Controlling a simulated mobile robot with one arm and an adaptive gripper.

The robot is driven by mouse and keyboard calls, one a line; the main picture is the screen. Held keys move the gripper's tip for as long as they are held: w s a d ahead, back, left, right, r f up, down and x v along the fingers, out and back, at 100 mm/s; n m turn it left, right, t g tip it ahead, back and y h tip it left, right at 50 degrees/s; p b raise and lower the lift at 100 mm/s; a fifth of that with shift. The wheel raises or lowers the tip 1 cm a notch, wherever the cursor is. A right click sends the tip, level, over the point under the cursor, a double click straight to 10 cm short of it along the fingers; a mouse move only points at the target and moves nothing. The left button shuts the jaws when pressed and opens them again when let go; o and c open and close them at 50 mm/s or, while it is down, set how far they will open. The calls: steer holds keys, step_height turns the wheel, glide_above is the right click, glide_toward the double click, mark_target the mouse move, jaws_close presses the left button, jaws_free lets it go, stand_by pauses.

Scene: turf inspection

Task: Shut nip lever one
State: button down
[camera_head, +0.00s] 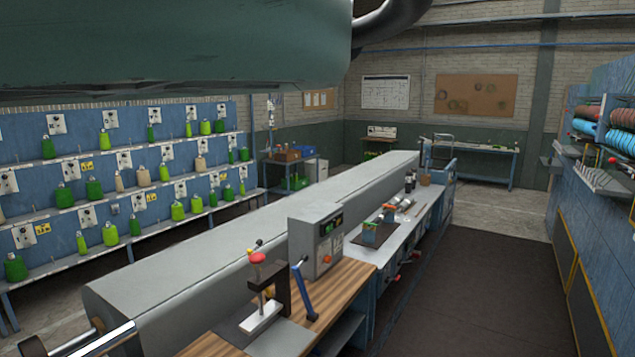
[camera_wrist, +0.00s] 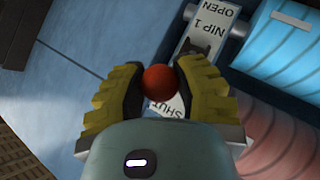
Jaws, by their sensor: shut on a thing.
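In the wrist view my gripper (camera_wrist: 157,88) has its two yellow ribbed fingers on either side of a round red knob (camera_wrist: 159,81), closed on it. The knob is the grip of nip lever one; most of the lever is hidden behind the knob and fingers. A pale plate (camera_wrist: 184,62) lies behind, with "NIP 1 OPEN" at its upper end and "SHUT" lower, partly covered by the knob and a finger. The knob shows between the two words, nearer "SHUT". How far the lever is turned I cannot tell. My gripper is not visible in the head view.
A ribbed light-blue roll (camera_wrist: 285,50) and a pink roll (camera_wrist: 280,135) lie close right of my gripper. The head view shows a blue panelled machine (camera_head: 600,230) at right, a dark floor mat (camera_head: 480,290) in the clear aisle, and a long workbench (camera_head: 335,300) with a red-knobbed press.

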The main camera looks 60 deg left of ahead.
steer(key=shift+r, duration=0.3)
steer(key=c, duration=1)
jaws_free()
steer(key=shift+w, duration=0.1)
steer(key=shift+c, duration=0.2)
steer(key=o, duration=0.4)
steer(key=shift+f, duration=0.1)
steer(key=shift+o, duration=0.2)
steer(key=v, duration=1.2)
